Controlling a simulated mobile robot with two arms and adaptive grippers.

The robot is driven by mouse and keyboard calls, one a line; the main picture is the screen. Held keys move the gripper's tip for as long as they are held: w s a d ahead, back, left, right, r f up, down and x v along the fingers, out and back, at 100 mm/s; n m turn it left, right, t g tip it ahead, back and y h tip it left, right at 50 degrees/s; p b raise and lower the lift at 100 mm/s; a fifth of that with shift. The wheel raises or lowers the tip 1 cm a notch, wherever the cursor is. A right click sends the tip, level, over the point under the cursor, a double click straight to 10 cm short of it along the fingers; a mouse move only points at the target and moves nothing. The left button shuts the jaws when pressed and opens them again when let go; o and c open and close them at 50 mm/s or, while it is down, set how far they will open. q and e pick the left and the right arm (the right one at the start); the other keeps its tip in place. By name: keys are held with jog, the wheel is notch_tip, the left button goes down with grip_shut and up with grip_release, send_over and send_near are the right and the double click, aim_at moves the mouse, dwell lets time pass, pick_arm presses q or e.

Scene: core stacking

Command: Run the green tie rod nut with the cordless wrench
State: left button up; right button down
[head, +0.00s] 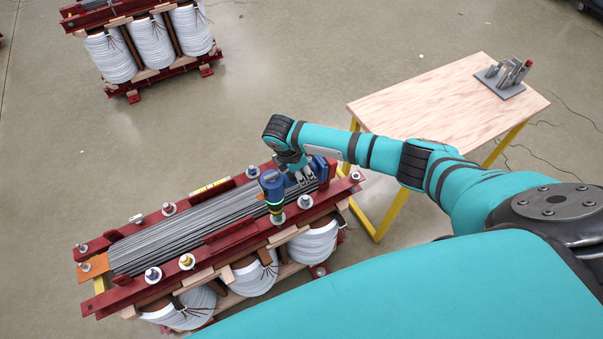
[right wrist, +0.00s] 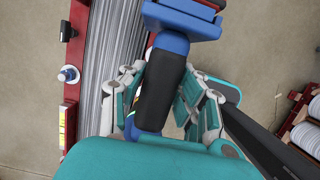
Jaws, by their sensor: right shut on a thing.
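The cordless wrench (head: 272,185) is blue with a dark grip. It stands nose down over the near red clamp beam of the transformer core (head: 190,232). A green band (head: 276,208) shows at the wrench's lower end, above a pale washer on the beam. I cannot tell whether this band is the green nut or part of the tool, nor whether they are engaged. My right gripper (head: 301,178) is shut around the wrench's handle. The right wrist view shows the black handle (right wrist: 160,95) between the fingers, with the blue battery end above. My left gripper is out of view.
Other tie rod nuts stand along the beams, including a yellow one (head: 187,261) and a purple one (head: 152,274). A wooden table (head: 425,105) with a grey tool holder (head: 500,85) stands at right. Another core (head: 150,45) is at upper left. Open floor lies between.

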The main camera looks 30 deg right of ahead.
jog(key=shift+w+r, duration=0.1)
jog(key=shift+r, duration=0.1)
jog(key=shift+r, duration=2.45)
jog(key=shift+f, duration=0.1)
